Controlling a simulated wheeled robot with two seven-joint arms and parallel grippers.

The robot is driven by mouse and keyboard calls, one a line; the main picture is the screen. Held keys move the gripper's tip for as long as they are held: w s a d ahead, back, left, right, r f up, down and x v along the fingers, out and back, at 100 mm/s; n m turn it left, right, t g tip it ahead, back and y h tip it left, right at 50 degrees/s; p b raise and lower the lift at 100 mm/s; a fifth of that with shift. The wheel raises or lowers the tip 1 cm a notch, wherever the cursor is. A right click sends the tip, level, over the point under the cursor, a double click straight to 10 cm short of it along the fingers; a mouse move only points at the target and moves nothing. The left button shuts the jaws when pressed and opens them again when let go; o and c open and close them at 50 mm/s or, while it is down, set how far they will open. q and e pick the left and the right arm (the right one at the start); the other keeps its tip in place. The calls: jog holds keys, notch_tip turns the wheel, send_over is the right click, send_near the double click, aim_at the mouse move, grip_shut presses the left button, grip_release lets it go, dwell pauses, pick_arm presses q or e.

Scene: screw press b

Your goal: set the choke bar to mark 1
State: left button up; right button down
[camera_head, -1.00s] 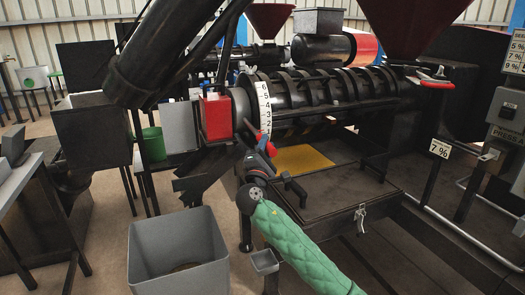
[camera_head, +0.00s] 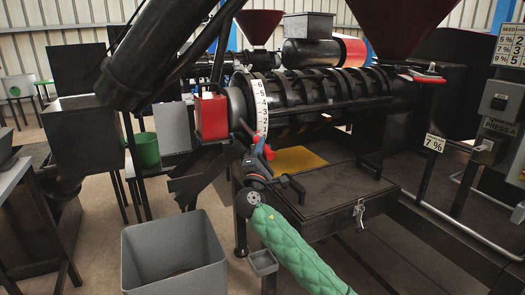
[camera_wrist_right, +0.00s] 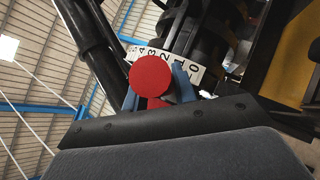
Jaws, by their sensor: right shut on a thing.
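The choke bar's round red knob (camera_wrist_right: 150,74) shows large in the right wrist view, between the blue-grey fingers of my right gripper (camera_wrist_right: 159,92). In the head view my right gripper (camera_head: 262,155) is shut on the choke bar at the lower end of the white number scale (camera_head: 261,105). My left gripper is not in view.
A grey bin (camera_head: 174,252) stands on the floor left of my right arm. A red box (camera_head: 212,118) is left of the scale. A dark tray with a latch (camera_head: 359,212) lies to the right, below the ribbed press barrel (camera_head: 325,88). A green bucket (camera_head: 146,150) stands further left.

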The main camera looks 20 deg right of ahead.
jog(key=c, duration=1.1)
grip_release()
jog(key=shift+b+v, duration=0.45)
jog(key=shift+v, duration=3.5)
